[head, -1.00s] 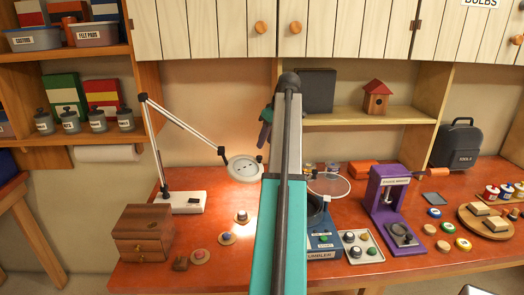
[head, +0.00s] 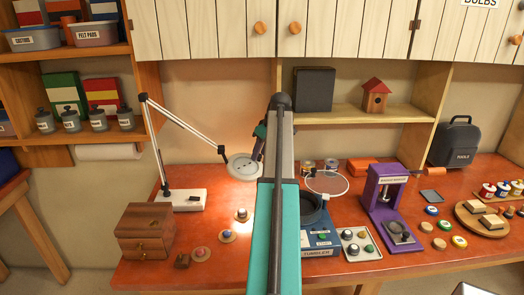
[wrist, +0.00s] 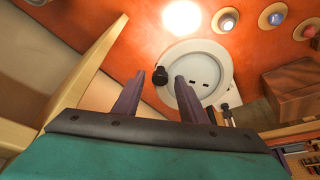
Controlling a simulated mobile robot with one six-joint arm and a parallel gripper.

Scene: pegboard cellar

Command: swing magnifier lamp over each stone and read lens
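The magnifier lamp (head: 187,127) stands at the left of the bench, its white round head (head: 243,167) lit over the wood. Three stones sit on round wooden discs in a diagonal row: a pale one (head: 241,214), a blue one (head: 227,235) and a reddish one (head: 200,252). The wrist view shows the lamp head (wrist: 222,60) just beyond my fingers, with a black knob (wrist: 160,75) at its rim, in line with the finger gap. My gripper (wrist: 160,78) is open. In the head view my gripper (head: 258,142) is by the lamp head's right side, partly hidden by my arm.
A wooden drawer box (head: 145,233) stands left of the stones. The tumbler (head: 318,238), a tray of stones (head: 360,244) and a purple press (head: 385,195) stand to the right. A shelf post (wrist: 80,70) is close beside my gripper in the wrist view.

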